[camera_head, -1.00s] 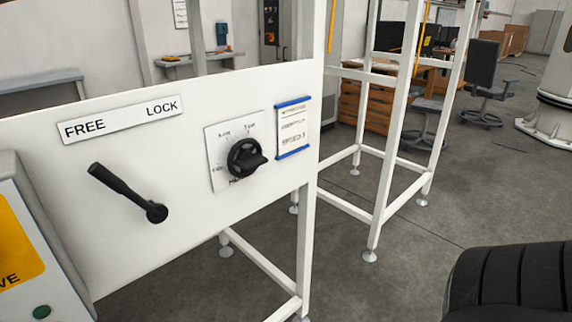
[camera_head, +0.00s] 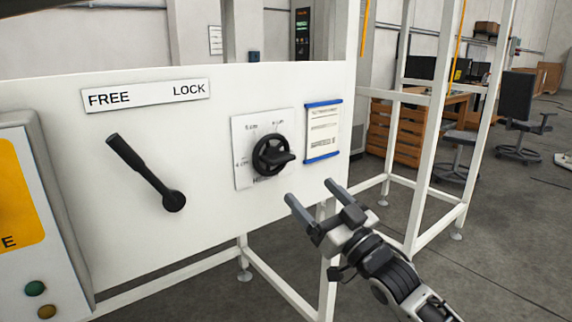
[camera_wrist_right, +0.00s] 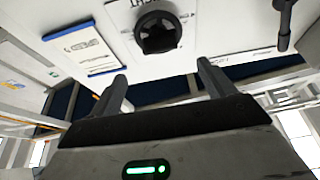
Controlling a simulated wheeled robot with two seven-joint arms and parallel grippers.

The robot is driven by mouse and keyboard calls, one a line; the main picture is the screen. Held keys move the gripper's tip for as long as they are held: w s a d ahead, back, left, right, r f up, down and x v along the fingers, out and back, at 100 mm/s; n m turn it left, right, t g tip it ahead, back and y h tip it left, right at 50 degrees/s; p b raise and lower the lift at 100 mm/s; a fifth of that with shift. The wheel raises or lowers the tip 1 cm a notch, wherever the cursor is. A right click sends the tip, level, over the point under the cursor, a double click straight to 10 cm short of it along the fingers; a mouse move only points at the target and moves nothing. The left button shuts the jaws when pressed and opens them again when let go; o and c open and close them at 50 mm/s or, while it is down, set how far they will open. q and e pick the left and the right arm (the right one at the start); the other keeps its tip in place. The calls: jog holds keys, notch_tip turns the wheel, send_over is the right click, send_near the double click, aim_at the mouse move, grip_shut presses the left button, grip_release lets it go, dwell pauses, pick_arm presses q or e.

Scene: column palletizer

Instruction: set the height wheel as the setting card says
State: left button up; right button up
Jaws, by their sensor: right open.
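The black height wheel (camera_head: 272,156) sits on a white scale plate (camera_head: 241,135) with cm marks on the white panel. Its knob handle points to the right in the head view. The setting card (camera_head: 323,132), with blue edges top and bottom, is right of the wheel; its text is too small to read. My right gripper (camera_head: 308,190) is open and empty, below and right of the wheel, apart from it. The right wrist view shows the wheel (camera_wrist_right: 158,33) and card (camera_wrist_right: 84,47) beyond the open fingers (camera_wrist_right: 161,80). My left gripper is out of view.
A black lever (camera_head: 146,172) sits left of the wheel, its handle tilted toward FREE on the FREE/LOCK label (camera_head: 146,96). A grey box (camera_head: 45,190) with a yellow plate and buttons stands at the far left. White frame posts (camera_head: 433,130) stand to the right.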

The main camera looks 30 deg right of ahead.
aim_at(276, 157)
jog(key=p+x, duration=0.1)
jog(key=x, duration=0.9)
jog(key=shift+f, duration=0.15)
jog(key=c, duration=1)
